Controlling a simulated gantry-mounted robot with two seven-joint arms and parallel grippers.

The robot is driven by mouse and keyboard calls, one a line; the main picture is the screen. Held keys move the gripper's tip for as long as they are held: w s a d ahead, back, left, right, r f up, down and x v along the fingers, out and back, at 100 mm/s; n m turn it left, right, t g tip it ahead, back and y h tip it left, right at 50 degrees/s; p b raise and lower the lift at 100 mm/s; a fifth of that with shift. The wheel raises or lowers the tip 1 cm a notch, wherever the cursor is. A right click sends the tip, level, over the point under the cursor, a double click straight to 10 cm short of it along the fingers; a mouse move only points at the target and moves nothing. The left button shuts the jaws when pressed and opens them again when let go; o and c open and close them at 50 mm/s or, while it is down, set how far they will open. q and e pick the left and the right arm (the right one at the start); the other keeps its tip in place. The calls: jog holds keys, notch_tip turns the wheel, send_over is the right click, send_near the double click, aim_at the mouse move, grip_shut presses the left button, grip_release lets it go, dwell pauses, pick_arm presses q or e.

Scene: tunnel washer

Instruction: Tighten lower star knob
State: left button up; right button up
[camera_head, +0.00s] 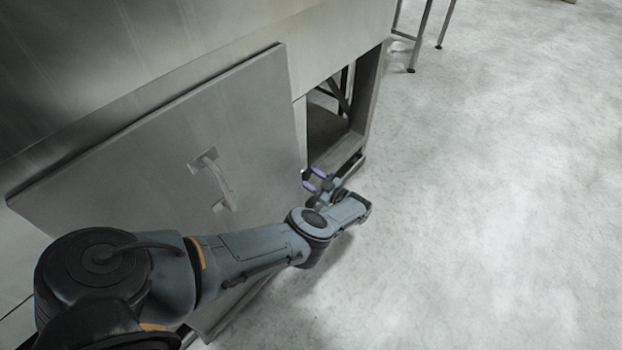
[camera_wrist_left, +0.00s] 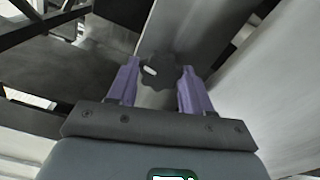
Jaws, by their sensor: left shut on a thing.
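The lower star knob (camera_wrist_left: 158,71) is dark and lobed, and shows in the left wrist view on the upright metal frame, between the two purple fingers. My left gripper (camera_wrist_left: 157,80) is shut on the knob, with one finger on each side of it. In the head view my left gripper (camera_head: 314,181) is at the machine's frame, low beside the right edge of the big panel. The knob is small there and hard to tell apart from the fingers. My right gripper is not in view.
A large metal panel (camera_head: 150,140) with a handle (camera_head: 213,180) stands left of my left gripper. An open bay (camera_head: 328,120) in the machine frame lies just behind it. Metal legs (camera_head: 420,38) stand at the top. The floor (camera_head: 500,200) to the right is clear.

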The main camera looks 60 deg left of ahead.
pick_arm(q)
jog(key=m, duration=0.3)
jog(key=shift+f+m, duration=0.15)
jog(key=shift+m, duration=0.25)
jog(key=m, duration=0.4)
jog(key=shift+m, duration=0.3)
jog(key=m, duration=0.6)
jog(key=shift+m, duration=0.7)
jog(key=o, duration=0.9)
jog(key=shift+c, duration=0.2)
jog(key=shift+o, duration=0.9)
jog(key=shift+a, duration=0.2)
jog(key=shift+d, duration=0.15)
